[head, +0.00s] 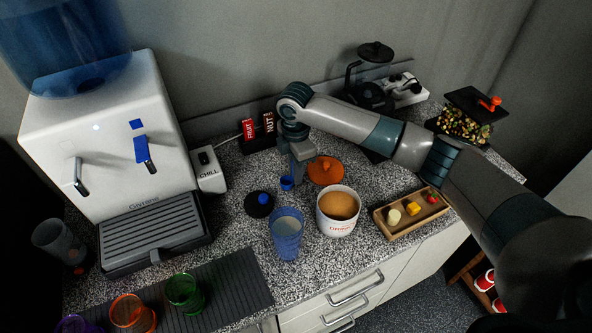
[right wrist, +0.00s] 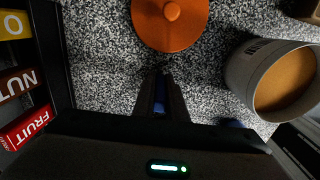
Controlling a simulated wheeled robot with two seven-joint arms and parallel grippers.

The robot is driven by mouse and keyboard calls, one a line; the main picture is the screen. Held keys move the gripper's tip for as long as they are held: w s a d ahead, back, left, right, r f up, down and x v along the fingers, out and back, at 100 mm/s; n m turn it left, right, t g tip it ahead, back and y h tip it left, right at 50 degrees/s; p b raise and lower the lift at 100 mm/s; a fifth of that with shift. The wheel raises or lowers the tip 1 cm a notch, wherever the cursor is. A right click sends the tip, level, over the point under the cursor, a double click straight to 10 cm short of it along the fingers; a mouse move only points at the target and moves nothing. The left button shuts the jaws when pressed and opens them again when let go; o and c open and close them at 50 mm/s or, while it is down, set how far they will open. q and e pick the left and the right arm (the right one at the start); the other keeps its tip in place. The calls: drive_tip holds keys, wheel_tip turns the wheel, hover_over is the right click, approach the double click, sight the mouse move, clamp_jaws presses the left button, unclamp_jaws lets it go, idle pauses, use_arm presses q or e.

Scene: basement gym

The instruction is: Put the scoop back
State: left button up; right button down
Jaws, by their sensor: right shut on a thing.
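A small blue scoop (head: 287,183) hangs at the tips of my right gripper (head: 297,168), which is shut on it above the counter. In the right wrist view a blue strip of the scoop (right wrist: 160,92) shows between the dark fingers; its cup is mostly hidden. A white tub (head: 337,226) of tan powder stands open to the right of the scoop and nearer the counter's front; it also shows at the right of the right wrist view (right wrist: 247,75). An orange lid (head: 325,170) lies just behind the tub. My left gripper is not in view.
A blue cup (head: 286,238) and a black lid with blue knob (head: 260,205) stand close by. A wooden tray (head: 396,231) is right of the tub. A water dispenser (head: 120,150) fills the left; a blender (head: 371,80) stands behind my right arm.

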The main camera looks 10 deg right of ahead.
drive_tip(key=shift+f, duration=0.15)
drive_tip(key=c, duration=1.8)
unclamp_jaws()
wheel_tip(320, 180, up, 11)
drive_tip(key=b, duration=0.3)
drive_tip(key=shift+a+f+b, duration=0.1)
drive_tip(key=shift+b, duration=0.3)
drive_tip(key=shift+r, duration=0.8)
